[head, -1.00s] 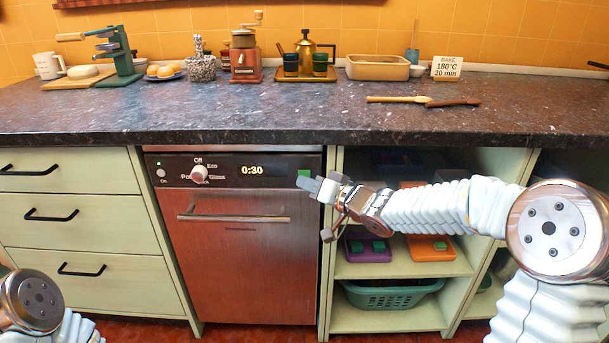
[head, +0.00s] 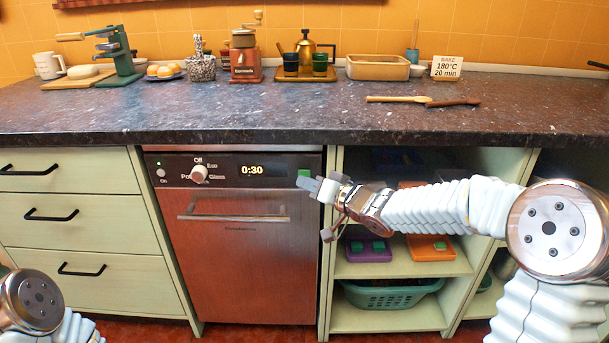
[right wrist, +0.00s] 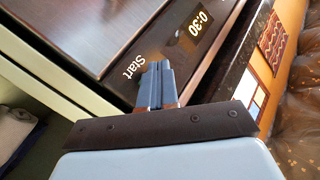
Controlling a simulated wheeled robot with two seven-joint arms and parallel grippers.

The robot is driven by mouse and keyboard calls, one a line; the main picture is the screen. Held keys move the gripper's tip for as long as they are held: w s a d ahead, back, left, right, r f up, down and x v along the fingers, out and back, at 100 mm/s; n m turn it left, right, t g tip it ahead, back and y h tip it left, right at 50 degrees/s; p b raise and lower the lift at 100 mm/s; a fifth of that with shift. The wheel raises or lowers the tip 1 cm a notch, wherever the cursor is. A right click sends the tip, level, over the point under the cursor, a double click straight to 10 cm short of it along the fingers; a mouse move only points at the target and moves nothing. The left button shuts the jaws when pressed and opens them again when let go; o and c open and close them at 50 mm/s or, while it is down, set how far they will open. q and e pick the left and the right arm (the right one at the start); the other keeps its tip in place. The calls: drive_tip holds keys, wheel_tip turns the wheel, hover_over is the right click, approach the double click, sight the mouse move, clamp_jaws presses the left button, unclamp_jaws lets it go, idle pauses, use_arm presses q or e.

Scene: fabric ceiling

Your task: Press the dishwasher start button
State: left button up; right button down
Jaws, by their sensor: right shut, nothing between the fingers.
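The dishwasher (head: 240,255) has a reddish metal door under the counter, with a dark control panel on top. Its display (head: 252,170) reads 0:30, and a white dial (head: 199,174) sits left of it. The green start button (head: 303,175) is at the panel's right end. My right gripper (head: 312,186) is shut and empty, its tips right at the button's lower edge; I cannot tell whether they touch it. In the right wrist view, the shut fingers (right wrist: 155,80) cover the spot beside the word Start, and the button is hidden. My left gripper is out of view.
The dark countertop (head: 220,115) overhangs above the panel. Drawers (head: 75,220) with black handles are to the left.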

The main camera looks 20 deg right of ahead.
idle(0.4)
drive_tip(key=shift+w+d+p, duration=0.15)
drive_tip(key=shift+w+p, duration=0.25)
drive_tip(key=shift+p, duration=0.05)
